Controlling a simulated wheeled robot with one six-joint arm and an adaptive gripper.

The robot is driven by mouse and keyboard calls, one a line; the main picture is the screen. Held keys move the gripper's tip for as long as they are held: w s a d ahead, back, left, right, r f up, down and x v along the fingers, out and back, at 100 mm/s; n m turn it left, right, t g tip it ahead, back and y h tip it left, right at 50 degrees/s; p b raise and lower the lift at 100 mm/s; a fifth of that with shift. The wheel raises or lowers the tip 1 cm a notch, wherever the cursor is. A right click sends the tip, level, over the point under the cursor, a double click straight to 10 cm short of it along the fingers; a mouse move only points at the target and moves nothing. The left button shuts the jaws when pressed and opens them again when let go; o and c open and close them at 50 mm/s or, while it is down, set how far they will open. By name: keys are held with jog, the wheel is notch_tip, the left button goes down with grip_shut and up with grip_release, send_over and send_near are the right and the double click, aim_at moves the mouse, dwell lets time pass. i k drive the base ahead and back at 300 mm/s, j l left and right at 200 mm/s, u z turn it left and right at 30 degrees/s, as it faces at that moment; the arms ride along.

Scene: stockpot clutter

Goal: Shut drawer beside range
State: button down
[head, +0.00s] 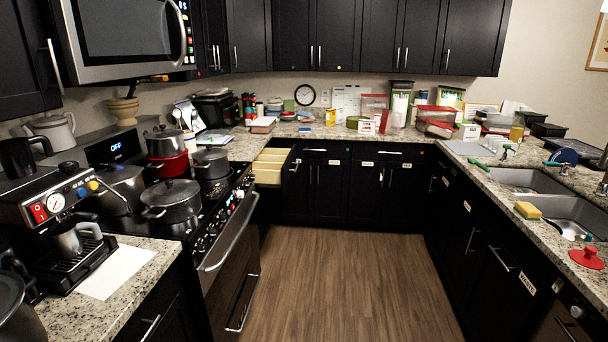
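An open drawer (268,176) stands out from the cabinets just past the far end of the range (205,215), near the back left corner. Its inside is pale wood with dividers, and it looks mostly empty. Its black front faces right, with a handle near the back cabinets. The range has a black cooktop with several pots and a long steel oven handle (232,232). My gripper is not in view.
The wooden floor (335,285) between the counters is clear. The sink (535,183) counter runs along the right. A coffee machine (55,225) stands at the near left. The back counter (330,131) is cluttered with containers.

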aim_at(272, 168)
jog(key=i+z, duration=0.15)
jog(key=i, duration=1.5)
jog(key=i+u, duration=0.15)
jog(key=i, duration=0.7)
jog(key=i+l+u, duration=0.2)
jog(key=i, duration=0.7)
jog(key=i+j+u, duration=0.1)
jog(key=i, duration=0.35)
jog(key=j, duration=0.1)
